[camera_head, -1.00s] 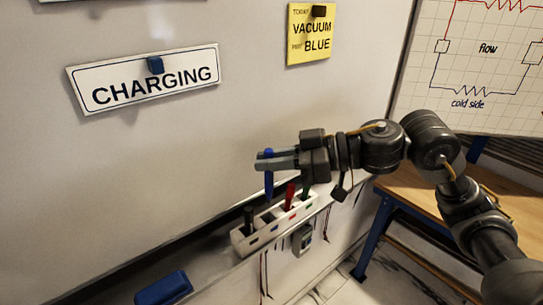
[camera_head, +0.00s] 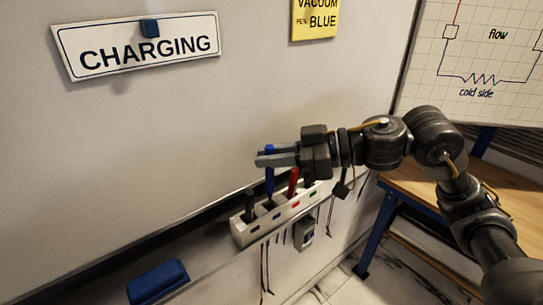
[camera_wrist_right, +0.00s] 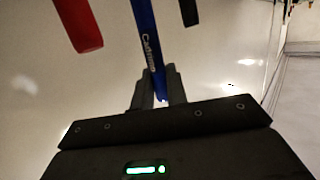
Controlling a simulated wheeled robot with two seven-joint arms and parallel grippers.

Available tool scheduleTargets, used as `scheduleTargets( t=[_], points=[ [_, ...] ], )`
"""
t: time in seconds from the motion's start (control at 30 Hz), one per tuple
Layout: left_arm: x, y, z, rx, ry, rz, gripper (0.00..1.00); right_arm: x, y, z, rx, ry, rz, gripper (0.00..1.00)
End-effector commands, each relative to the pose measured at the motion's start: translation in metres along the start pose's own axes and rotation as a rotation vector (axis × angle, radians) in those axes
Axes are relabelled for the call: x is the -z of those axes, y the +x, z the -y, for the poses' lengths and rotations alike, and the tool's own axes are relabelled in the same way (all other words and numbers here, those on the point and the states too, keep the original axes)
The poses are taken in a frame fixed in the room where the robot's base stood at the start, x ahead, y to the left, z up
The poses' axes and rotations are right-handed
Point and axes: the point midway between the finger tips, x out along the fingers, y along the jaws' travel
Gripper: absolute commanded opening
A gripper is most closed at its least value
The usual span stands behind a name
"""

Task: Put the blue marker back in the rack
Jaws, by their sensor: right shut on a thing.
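The white rack (camera_head: 283,218) sits on the ledge below the whiteboard, with colored labels along its front. The blue marker (camera_head: 269,183) is nearly upright in my right gripper (camera_head: 266,160), which is shut on its upper part. The marker's lower end is at the rack's top, over the part with the blue label; I cannot tell how deep it sits. In the right wrist view the blue marker (camera_wrist_right: 147,38) runs up from between the fingers (camera_wrist_right: 160,88). My left gripper is not in view.
A dark marker (camera_head: 249,205) stands in the rack's left end, and a red marker (camera_head: 292,182) stands close right of the blue one. A blue eraser-like block (camera_head: 158,281) lies on the ledge at left. A wooden bench (camera_head: 430,205) is at right.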

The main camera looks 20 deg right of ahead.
Motion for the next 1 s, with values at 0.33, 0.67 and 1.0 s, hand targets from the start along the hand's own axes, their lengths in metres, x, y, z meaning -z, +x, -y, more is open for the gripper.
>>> scheduleTargets(
  t=[0.33, 0.67, 1.0],
  points=[
    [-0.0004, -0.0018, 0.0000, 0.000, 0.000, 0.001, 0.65, 0.0003, -0.0003, -0.0001, 0.000, 0.001, 0.000, 0.00],
    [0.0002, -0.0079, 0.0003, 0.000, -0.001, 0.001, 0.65, 0.0000, -0.0006, -0.0003, 0.000, 0.001, 0.001, 0.00],
    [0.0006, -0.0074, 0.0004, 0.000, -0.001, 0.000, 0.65, -0.0006, -0.0004, -0.0004, 0.000, 0.000, 0.000, 0.00]
  ],
)
